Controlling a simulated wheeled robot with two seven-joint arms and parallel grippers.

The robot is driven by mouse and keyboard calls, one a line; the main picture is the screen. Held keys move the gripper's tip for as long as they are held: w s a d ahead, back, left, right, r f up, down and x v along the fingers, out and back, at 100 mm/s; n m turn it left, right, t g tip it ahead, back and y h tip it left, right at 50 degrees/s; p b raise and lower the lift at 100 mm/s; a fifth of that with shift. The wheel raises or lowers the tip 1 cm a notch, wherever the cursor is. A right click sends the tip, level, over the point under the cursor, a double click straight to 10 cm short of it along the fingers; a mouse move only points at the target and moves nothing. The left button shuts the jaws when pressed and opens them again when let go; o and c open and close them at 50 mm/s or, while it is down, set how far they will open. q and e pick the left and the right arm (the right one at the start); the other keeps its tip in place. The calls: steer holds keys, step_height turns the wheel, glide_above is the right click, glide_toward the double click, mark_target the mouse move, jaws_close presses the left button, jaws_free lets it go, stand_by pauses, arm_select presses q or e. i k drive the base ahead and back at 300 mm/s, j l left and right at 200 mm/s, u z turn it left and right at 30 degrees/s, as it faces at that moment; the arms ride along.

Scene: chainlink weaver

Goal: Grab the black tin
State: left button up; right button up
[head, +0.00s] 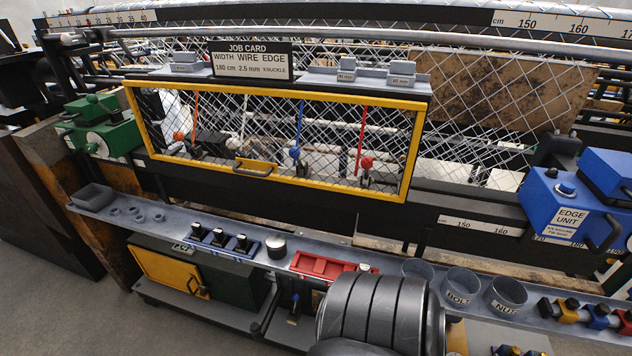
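Neither of my grippers shows. A large dark ribbed part, probably my own arm, rises at the bottom centre and hides part of the shelf's front and the space below.
The shelf holds a blue tray (228,246) with several black-topped pieces, a red tray (318,266), a grey bin (93,196) and clear cups (461,284). A yellow-framed mesh guard (270,92) stands behind. A green cabinet (230,285) is below.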

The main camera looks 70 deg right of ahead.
mark_target(275, 242)
steer(key=z, duration=1.8)
